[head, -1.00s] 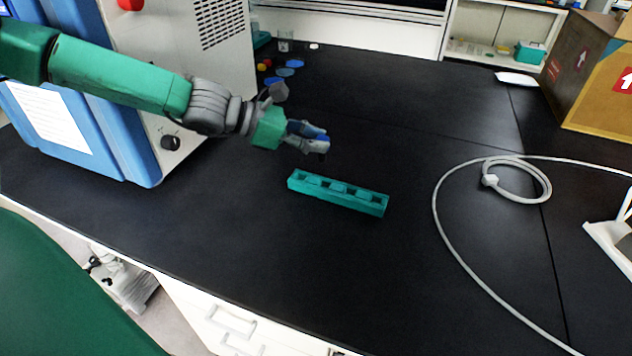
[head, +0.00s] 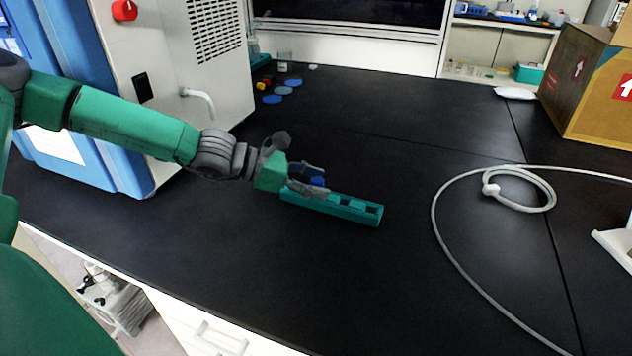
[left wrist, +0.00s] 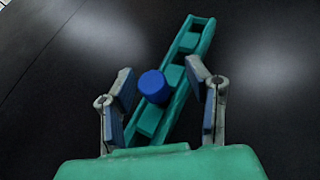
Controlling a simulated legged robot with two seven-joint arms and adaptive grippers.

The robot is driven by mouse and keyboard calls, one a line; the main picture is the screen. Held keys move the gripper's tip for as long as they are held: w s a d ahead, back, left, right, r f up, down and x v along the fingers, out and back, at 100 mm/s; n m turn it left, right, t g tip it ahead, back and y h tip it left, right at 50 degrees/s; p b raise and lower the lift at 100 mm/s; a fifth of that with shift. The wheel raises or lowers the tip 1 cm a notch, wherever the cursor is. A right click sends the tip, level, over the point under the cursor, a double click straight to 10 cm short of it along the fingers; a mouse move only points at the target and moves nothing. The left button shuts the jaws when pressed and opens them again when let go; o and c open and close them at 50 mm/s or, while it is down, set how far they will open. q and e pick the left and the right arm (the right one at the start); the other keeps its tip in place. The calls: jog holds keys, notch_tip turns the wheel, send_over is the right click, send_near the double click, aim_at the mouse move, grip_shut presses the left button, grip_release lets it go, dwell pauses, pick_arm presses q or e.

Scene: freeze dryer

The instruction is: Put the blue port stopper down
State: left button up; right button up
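The blue port stopper (head: 318,181) is a small dark-blue cylinder. In the left wrist view the stopper (left wrist: 153,86) stands over the near part of the teal rack (left wrist: 187,50), between my fingers; whether it sits fully in a slot cannot be told. The long, narrow rack (head: 345,210) lies on the black bench and has teal blocks inside. My left gripper (head: 307,181) is at the rack's left end. In the wrist view my left gripper (left wrist: 163,95) is open, its fingers spread either side of the stopper with gaps. My right gripper is not in view.
A white and blue machine (head: 200,60) stands on the left. Blue discs (head: 283,88) and small items lie beside it. A white hose (head: 440,235) is coiled on the right, with a cardboard box (head: 580,85) behind. The black bench (head: 390,290) is clear around the rack.

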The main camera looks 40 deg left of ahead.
aim_at(316, 179)
pick_arm(q)
jog(key=shift+s+a+r, duration=0.1)
jog(key=shift+a, duration=0.25)
jog(key=p+v, duration=0.1)
jog(key=v, duration=0.1)
jog(key=p+v, duration=0.2)
jog(key=shift+w+a, duration=0.2)
jog(key=shift+w, duration=0.1)
jog(key=p+v, duration=0.8)
jog(key=shift+s+f, duration=0.2)
jog(key=shift+f, duration=0.1)
jog(key=shift+d+r, duration=0.1)
jog(key=shift+d, duration=0.2)
